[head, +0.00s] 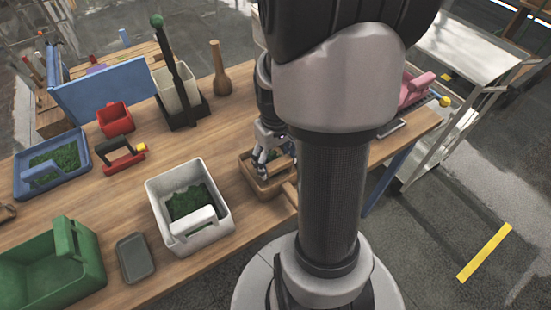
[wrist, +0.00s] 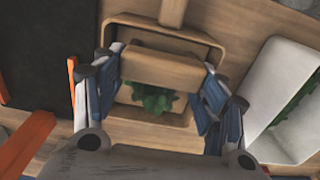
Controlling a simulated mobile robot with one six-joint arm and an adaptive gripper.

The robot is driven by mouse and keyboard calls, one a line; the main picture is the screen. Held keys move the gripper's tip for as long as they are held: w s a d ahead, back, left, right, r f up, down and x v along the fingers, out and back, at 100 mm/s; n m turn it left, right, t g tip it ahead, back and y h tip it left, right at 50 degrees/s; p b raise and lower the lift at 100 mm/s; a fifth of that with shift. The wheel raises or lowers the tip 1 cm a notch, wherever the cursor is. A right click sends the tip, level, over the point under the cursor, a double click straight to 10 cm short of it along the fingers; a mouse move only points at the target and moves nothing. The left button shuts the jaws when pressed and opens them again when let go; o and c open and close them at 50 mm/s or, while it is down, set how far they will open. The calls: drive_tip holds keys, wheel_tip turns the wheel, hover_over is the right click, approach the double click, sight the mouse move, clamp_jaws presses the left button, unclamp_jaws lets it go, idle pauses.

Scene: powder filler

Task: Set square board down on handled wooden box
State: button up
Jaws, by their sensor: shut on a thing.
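The handled wooden box (head: 262,186) is on the wooden table, at the table's front edge, partly hidden by my arm. In the wrist view its rim (wrist: 118,35) surrounds green leafy contents (wrist: 152,98), and a wooden handle (wrist: 172,12) sticks out at the top. My gripper (head: 272,160) is at the box. In the wrist view its blue-padded fingers (wrist: 160,82) are shut on a pale wooden piece (wrist: 158,66), seemingly the square board, over the box opening. The board looks level; I cannot tell whether it touches the box.
A white bin (head: 157,198) with green contents stands just left of the box. A wooden pestle-like piece (head: 219,75), a red box (head: 114,118) and a dark-based white container (head: 178,95) stand further back. A green bin (head: 45,275) and grey tray (head: 135,258) are front left.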

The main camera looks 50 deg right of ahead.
drive_tip(key=o, duration=1.5)
drive_tip(key=shift+c, duration=0.2)
drive_tip(key=shift+o, duration=0.2)
drive_tip(key=shift+o, duration=1.1)
drive_tip(key=shift+r+p, duration=3.9)
drive_tip(key=shift+r, duration=0.65)
